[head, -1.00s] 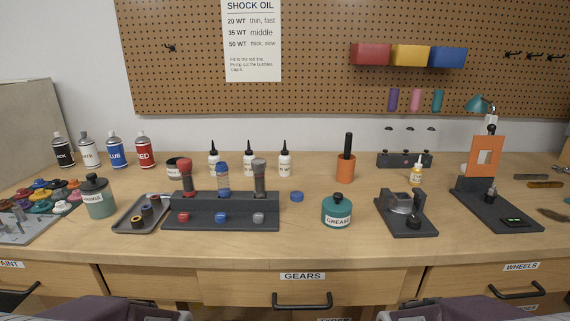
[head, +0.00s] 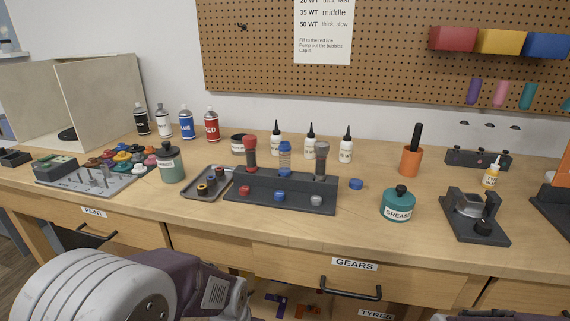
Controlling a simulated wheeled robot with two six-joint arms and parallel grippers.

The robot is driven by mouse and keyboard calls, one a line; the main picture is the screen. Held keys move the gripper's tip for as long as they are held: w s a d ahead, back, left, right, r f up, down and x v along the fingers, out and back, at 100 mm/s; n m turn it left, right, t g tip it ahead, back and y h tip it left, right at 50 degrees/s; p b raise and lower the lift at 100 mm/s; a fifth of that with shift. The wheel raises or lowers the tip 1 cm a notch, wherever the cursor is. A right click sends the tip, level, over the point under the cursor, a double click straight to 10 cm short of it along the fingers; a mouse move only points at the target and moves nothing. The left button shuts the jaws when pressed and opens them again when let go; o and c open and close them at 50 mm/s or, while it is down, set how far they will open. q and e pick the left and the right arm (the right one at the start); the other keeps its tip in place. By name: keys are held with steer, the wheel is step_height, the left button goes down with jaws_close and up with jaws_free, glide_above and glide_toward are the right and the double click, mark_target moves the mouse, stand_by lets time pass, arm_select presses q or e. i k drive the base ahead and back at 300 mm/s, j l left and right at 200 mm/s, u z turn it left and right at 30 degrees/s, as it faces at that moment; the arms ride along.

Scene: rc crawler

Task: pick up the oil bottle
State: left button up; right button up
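Three white oil bottles with black pointed caps stand upright in a row behind the dark shock stand: the left bottle (head: 276,142), the middle bottle (head: 309,146) and the right bottle (head: 345,148). Their labels are too small to read. The stand (head: 290,194) holds upright shocks with red, blue and grey parts and partly blocks the way to the bottles from the front. A part of my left arm shows at the lower left. Neither gripper is in view.
A grease jar (head: 398,206), a blue cap (head: 356,184) and an orange cup (head: 410,160) stand right of the stand. A tray (head: 207,190), a green jar (head: 171,165) and spray cans (head: 186,124) are to the left. The front strip of the bench is clear.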

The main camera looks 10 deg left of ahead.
mark_target(347, 145)
steer(key=j+z, duration=0.45)
steer(key=k+j+z, duration=0.15)
steer(key=j+z, duration=0.25)
steer(key=j, duration=0.2)
